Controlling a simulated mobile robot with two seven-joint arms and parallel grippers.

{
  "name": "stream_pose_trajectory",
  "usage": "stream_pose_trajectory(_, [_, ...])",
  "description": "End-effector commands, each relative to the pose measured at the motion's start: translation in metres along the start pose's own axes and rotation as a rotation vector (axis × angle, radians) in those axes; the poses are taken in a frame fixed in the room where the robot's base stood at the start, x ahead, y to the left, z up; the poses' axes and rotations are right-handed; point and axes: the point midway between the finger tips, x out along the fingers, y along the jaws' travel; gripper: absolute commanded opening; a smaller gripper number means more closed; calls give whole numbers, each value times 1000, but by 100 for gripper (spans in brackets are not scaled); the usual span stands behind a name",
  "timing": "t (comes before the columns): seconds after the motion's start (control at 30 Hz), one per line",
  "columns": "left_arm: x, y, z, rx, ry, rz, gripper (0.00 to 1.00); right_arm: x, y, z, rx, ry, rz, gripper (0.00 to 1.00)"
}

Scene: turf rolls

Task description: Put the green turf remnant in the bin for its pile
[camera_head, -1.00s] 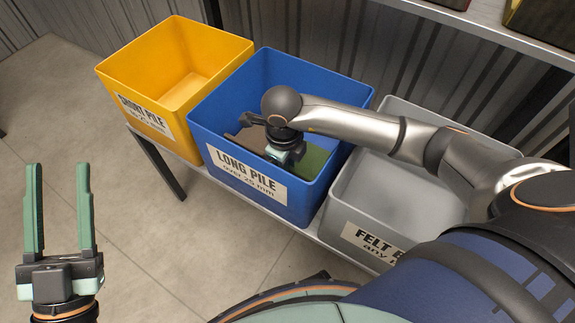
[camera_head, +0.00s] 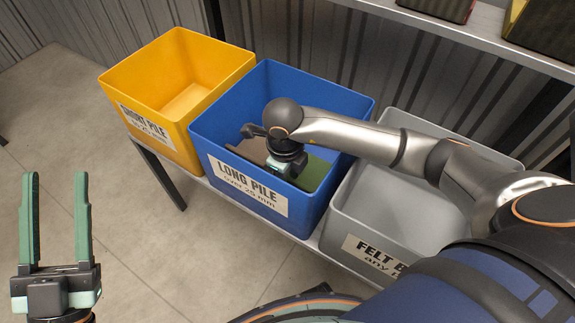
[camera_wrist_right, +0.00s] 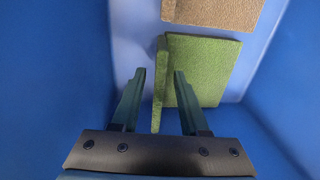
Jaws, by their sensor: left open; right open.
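The green turf remnant (camera_head: 313,174) is inside the blue bin (camera_head: 215,131) labelled LONG PILE, over 25 mm; my right gripper partly hides it. In the right wrist view, the green turf (camera_wrist_right: 208,68) shows a broad face and a narrow strip standing between my fingers; I cannot tell whether this is one piece. My right gripper (camera_wrist_right: 160,73) is open, reaching down inside the blue bin, with a finger on each side of the strip. My left gripper (camera_head: 55,180) is open and empty over the floor, left of the bins.
A brown piece (camera_wrist_right: 213,10) lies beside the green turf in the blue bin. The yellow SHORT PILE bin (camera_head: 150,118) is on the left and the grey felt bin (camera_head: 345,215) on the right, on one low rack. A shelf (camera_head: 480,38) runs above at the right.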

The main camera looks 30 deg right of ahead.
Motion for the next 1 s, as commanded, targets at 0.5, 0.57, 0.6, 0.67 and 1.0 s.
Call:
stream_pose_trajectory(0.5, [-38,16,111,-138,-486,-13,50,-78,-1,1,-1,-3,-1,44])
stream_pose_trajectory(0.57, [-45,19,122,-155,-540,-13,50,-88,-1,1,0,-4,-1,44])
stream_pose_trajectory(0.6, [-50,21,128,-165,-573,-12,50,-94,0,1,-1,-4,-1,44])
stream_pose_trajectory(0.67, [-57,24,137,-178,-617,-11,50,-102,0,0,-1,-2,-1,44])
stream_pose_trajectory(1.0, [-78,34,159,-214,-734,-7,50,-122,0,0,-1,-1,0,44])
